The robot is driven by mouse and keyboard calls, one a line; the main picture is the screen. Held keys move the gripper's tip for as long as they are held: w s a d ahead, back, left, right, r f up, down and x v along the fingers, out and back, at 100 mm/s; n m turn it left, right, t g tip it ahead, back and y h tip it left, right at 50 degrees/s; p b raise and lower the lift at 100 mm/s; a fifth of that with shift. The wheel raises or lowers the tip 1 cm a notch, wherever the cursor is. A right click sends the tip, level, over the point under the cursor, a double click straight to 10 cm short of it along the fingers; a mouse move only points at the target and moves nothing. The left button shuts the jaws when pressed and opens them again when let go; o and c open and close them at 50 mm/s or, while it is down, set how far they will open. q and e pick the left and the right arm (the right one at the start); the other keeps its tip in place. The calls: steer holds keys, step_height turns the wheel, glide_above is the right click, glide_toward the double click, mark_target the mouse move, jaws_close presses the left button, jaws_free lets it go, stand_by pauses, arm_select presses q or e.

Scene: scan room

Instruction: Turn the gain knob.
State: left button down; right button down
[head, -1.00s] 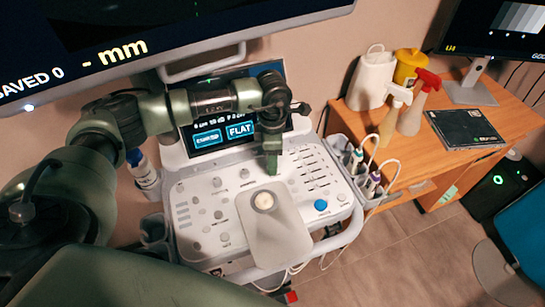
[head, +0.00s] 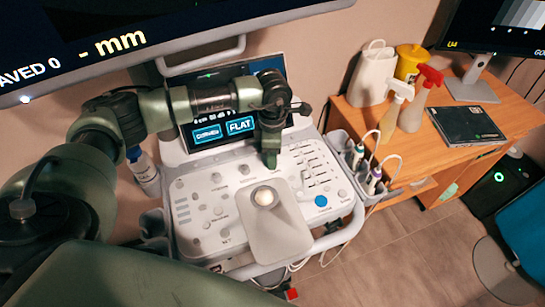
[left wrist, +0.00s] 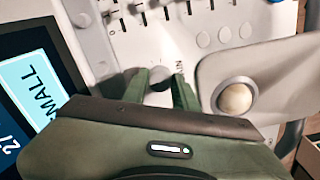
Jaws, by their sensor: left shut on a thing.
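The console panel (head: 190,243) carries small knobs, sliders and a trackball (head: 264,197). My left gripper (head: 270,160) reaches down onto the panel's upper middle, just behind the trackball. The trackball also shows in the left wrist view (left wrist: 235,98), right of the fingers. My right gripper is not in view.
A lit touch screen (head: 222,133) stands behind the panel, close to my left arm. Cabled probes (head: 373,182) sit in holders at the panel's right. A wooden desk (head: 400,153) with spray bottles (head: 412,117) is farther right. A bottle (head: 143,172) stands at the left.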

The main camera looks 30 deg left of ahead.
arm_select(q)
steer(key=m+b, duration=0.2)
steer(key=b, duration=0.1)
steer(key=shift+w+f+m, duration=0.1)
steer(key=shift+m, duration=0.2)
steer(key=shift+r+m+b, duration=0.2)
steer(key=shift+m+b, duration=0.8)
steer(key=shift+m, duration=0.2)
steer(key=c, duration=1.1)
jaws_free()
step_height(320, 180, up, 8)
steer(key=shift+f+b, duration=0.1)
steer(key=shift+b, duration=0.6)
